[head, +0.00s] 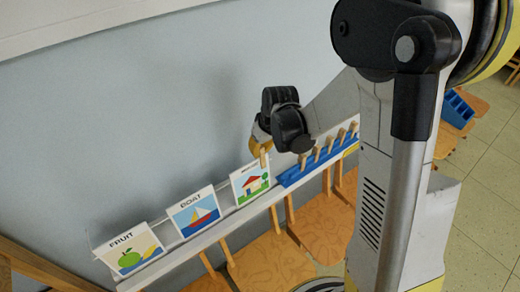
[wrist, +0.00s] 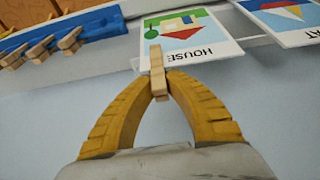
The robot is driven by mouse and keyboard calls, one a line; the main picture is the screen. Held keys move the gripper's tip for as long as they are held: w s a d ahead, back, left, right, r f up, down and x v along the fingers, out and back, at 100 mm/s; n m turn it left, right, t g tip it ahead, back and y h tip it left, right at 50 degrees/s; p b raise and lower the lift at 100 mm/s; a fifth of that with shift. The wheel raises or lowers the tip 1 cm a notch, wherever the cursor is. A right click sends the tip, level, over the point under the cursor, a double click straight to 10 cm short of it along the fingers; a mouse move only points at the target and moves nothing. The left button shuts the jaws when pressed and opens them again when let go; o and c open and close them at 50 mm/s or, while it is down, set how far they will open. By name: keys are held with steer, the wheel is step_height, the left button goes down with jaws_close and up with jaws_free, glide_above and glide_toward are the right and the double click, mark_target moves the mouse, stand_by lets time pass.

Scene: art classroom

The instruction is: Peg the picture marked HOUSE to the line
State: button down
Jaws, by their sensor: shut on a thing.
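The picture marked HOUSE (head: 249,184) stands on a pale ledge against the wall, right of the other two pictures. It also shows, upside down, in the wrist view (wrist: 207,48). My gripper (head: 263,150) is at its top edge, and its yellow fingers (wrist: 158,88) are shut on a wooden peg (wrist: 157,72). The peg's far end overlaps the card's top edge beside the word HOUSE. I cannot tell whether the peg's jaws straddle the card or lie in front of it. I cannot clearly make out the line.
The BOAT picture (head: 194,212) and FRUIT picture (head: 129,250) stand to the left on the ledge (head: 172,258). A blue rack (head: 288,179) with several wooden pegs (head: 330,143) is to the right. Orange chairs (head: 265,262) stand below the ledge. The wall (head: 130,130) is close behind.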

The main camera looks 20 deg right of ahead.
steer(key=c, duration=1.4)
jaws_free()
steer(key=o, duration=0.3)
steer(key=shift+r, duration=0.1)
steer(key=shift+p+v, duration=2.25)
steer(key=shift+v, duration=1.2)
